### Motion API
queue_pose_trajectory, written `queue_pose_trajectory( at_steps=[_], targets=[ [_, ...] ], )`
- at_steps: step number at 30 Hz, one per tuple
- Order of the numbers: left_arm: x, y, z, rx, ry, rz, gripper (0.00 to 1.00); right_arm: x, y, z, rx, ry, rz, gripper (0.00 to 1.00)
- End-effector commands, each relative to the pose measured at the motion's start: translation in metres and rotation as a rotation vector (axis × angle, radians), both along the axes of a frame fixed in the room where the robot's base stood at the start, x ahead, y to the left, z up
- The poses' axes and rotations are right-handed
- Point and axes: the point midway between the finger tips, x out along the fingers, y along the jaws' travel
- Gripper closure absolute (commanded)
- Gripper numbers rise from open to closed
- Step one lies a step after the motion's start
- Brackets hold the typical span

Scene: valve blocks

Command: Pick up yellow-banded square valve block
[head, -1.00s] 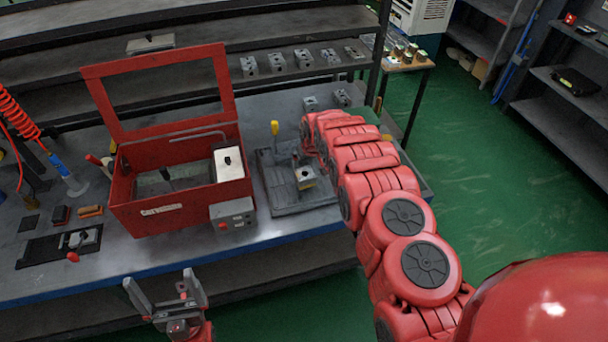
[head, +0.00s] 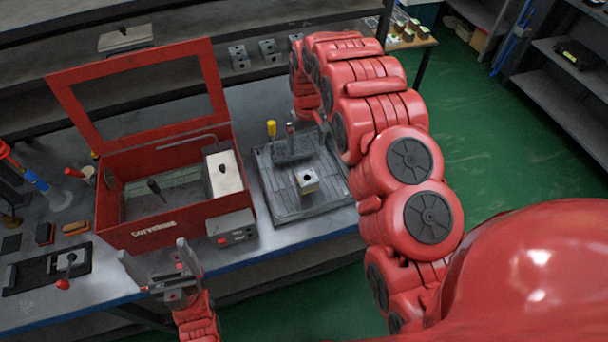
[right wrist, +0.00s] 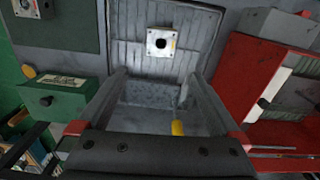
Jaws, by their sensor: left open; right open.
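A small pale square valve block (head: 307,181) with a dark central hole stands on a grey ribbed tray (head: 285,212) on the bench. In the right wrist view the block (right wrist: 161,43) lies beyond my fingertips, with yellowish traces at its edge; a full band is not clear. My right gripper (right wrist: 157,78) is open and empty, its fingers apart over the tray, not touching the block. In the head view my right arm largely hides that gripper. My left gripper (head: 158,252) is open and empty in front of the bench, below the red box.
An open red box (head: 175,235) with a raised lid frame stands left of the tray. A yellow-handled tool (head: 271,129) stands at the tray's back. A green box (right wrist: 60,103) shows in the right wrist view. Several grey blocks (head: 238,57) sit on the shelf behind.

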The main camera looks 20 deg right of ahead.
Motion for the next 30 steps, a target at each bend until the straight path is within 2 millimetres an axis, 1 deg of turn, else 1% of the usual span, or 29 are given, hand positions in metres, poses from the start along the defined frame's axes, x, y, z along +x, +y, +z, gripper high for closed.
queue_pose_trajectory(
  at_steps=[1,5,12,16,19,22,26,30],
  targets=[
    [0.000,0.000,-0.011,0.000,0.001,0.000,0.00,0.000,0.000,-0.012,0.000,0.001,0.000,0.00],
    [0.000,0.000,-0.035,0.000,0.001,0.000,0.00,0.000,0.000,-0.035,0.000,0.001,0.000,0.00],
    [0.000,0.000,-0.082,0.000,0.000,0.000,0.00,-0.001,0.000,-0.083,0.000,0.000,0.000,0.00],
    [0.000,0.000,-0.105,0.000,0.000,0.000,0.00,-0.001,0.000,-0.106,0.000,0.000,0.000,0.00],
    [0.000,0.000,-0.107,0.000,0.000,0.000,0.00,-0.001,0.000,-0.117,0.000,0.001,-0.001,0.00],
    [0.000,0.000,-0.106,0.000,0.000,0.000,0.00,-0.001,0.000,-0.119,0.000,0.001,-0.001,0.00],
    [0.000,0.000,-0.098,0.000,0.000,0.000,0.00,-0.002,0.000,-0.122,0.000,0.001,0.000,0.00],
    [0.000,0.000,-0.084,0.000,0.000,0.000,0.00,-0.006,0.001,-0.137,0.000,0.007,0.000,0.00]
  ],
)
